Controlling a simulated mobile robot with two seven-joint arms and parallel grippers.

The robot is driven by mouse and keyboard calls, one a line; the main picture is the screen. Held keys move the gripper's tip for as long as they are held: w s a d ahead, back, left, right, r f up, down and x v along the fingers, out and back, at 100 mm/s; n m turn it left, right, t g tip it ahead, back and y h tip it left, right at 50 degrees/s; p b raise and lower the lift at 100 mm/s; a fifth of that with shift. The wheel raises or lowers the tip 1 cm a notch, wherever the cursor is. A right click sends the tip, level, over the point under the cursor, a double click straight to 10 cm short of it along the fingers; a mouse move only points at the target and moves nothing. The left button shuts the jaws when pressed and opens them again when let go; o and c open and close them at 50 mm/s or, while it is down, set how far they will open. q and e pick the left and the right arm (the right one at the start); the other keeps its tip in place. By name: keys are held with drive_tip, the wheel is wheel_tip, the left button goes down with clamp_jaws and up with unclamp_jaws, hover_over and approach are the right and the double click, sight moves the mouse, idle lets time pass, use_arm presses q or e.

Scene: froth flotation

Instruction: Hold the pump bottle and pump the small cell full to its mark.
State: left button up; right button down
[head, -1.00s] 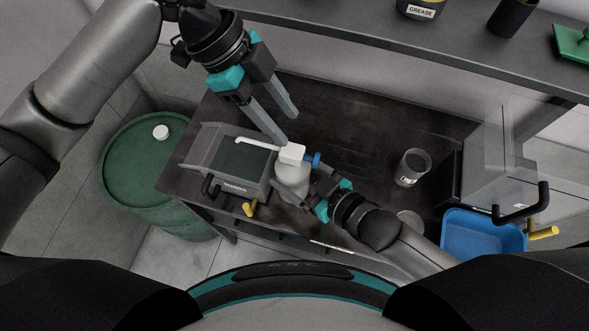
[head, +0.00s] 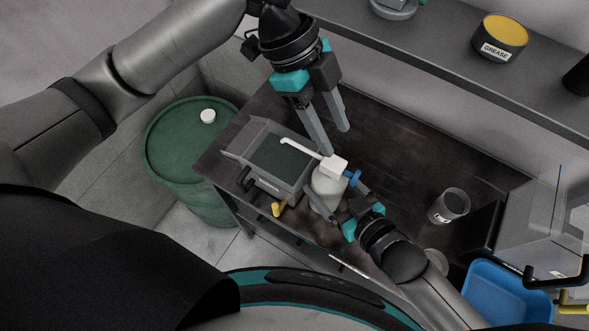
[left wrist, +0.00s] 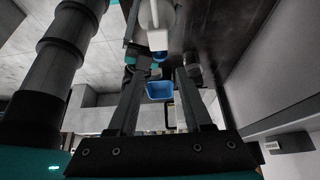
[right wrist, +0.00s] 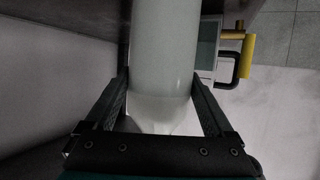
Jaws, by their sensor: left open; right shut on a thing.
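The white pump bottle (head: 325,190) stands upright on the dark bench, and its pale body also fills the right wrist view (right wrist: 165,60). Its white pump head (head: 333,166) has a thin spout reaching left over the small grey cell (head: 254,180), which has a dark greenish surface inside. I cannot make out the cell's mark or its level. My right gripper (head: 336,195) is shut on the bottle's body, one finger on each side. My left gripper (head: 336,140) is open, pointing down just above and behind the pump head, which also shows in the left wrist view (left wrist: 157,40).
A green drum (head: 180,150) stands left of the bench. A clear beaker (head: 449,206) is on the bench to the right, near a blue tub (head: 508,290). A shelf with a grease can (head: 500,38) runs along the back. The bench behind the bottle is clear.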

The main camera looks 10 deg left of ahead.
idle(0.3)
use_arm(q)
drive_tip(key=shift+d, duration=0.1)
drive_tip(key=shift+c, duration=0.8)
drive_tip(key=shift+y, duration=0.7)
drive_tip(key=d, duration=0.4)
drive_tip(key=s+d+r, duration=0.1)
drive_tip(key=d, duration=0.1)
drive_tip(key=shift+s+d, duration=0.1)
drive_tip(key=shift+d, duration=0.2)
clamp_jaws()
drive_tip(key=shift+s+d+r+t+y, duration=0.2)
drive_tip(key=shift+d+t+y, duration=0.15)
drive_tip(key=shift+d, duration=0.25)
